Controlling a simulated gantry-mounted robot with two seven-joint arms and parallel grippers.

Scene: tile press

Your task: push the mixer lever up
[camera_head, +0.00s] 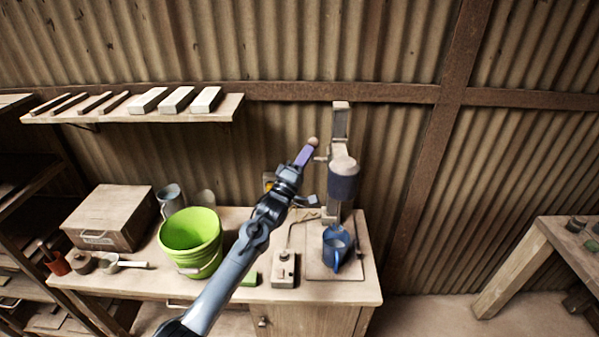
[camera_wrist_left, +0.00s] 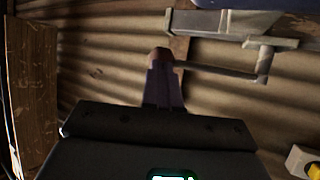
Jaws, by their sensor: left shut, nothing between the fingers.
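The mixer (camera_head: 344,181) stands upright at the right end of the workbench, with a dark head on a pale column. Its lever has a round brown knob (camera_head: 313,141) left of the column. In the left wrist view the lever rod (camera_wrist_left: 215,72) runs right from the knob (camera_wrist_left: 160,54) to a metal bracket. My left gripper (camera_head: 305,154) is shut and empty, its purple fingers just below the knob in the head view. In the left wrist view the fingertips (camera_wrist_left: 163,66) overlap the knob; I cannot tell whether they touch. My right gripper is not in view.
A blue jug (camera_head: 335,250) stands under the mixer head. A green bucket (camera_head: 191,236), a small control box (camera_head: 285,269) and a wooden box (camera_head: 108,216) are on the bench. A shelf with tile bars (camera_head: 225,108) is on the corrugated wall, left of the mixer.

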